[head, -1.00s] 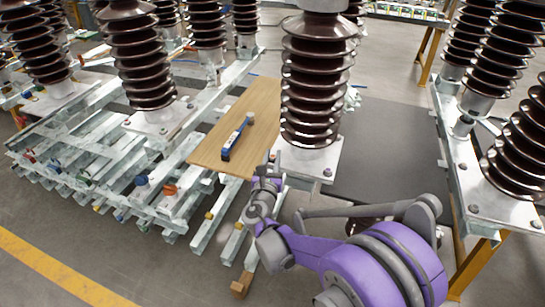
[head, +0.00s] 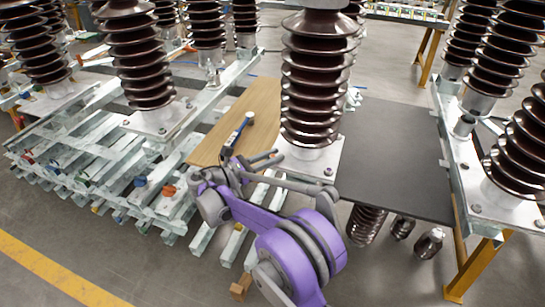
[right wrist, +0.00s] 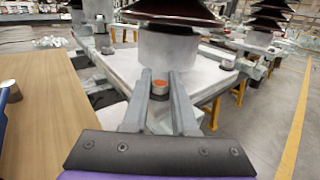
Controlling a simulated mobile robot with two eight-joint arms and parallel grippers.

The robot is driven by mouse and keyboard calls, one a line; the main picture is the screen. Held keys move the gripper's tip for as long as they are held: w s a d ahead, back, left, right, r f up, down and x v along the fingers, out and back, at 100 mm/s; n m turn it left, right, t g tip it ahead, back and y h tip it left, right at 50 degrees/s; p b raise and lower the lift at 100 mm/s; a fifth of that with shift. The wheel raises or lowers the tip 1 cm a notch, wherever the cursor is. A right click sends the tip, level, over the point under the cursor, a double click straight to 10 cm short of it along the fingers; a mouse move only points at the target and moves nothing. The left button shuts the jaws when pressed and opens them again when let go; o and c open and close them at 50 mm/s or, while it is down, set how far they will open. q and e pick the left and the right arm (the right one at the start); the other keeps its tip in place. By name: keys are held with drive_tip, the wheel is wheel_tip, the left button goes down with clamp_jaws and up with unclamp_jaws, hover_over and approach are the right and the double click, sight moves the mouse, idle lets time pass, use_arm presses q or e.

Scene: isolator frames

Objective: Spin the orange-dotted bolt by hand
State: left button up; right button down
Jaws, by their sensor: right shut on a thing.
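The orange-dotted bolt (right wrist: 159,87) sits at the near edge of the pale base plate (right wrist: 211,80), below the dark ribbed insulator (right wrist: 175,10). In the right wrist view, my right gripper (right wrist: 158,88) has one finger on each side of the bolt and is shut on it. In the head view, my right gripper (head: 279,158) reaches the left corner of the middle insulator's base plate (head: 312,162). The bolt cannot be made out there. My left gripper is not in view.
A wooden board (head: 215,138) lies left of my right gripper, with a blue-handled tool (head: 240,130) on it, partly behind my arm. A dark flat panel (head: 395,150) lies to the right. More insulators on metal rails stand left and right.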

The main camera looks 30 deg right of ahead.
drive_tip(key=shift+m+g+y, duration=0.3)
drive_tip(key=shift+m+g, duration=1.4)
drive_tip(key=shift+g, duration=0.9)
drive_tip(key=shift+g, duration=0.3)
drive_tip(key=c, duration=0.7)
unclamp_jaws()
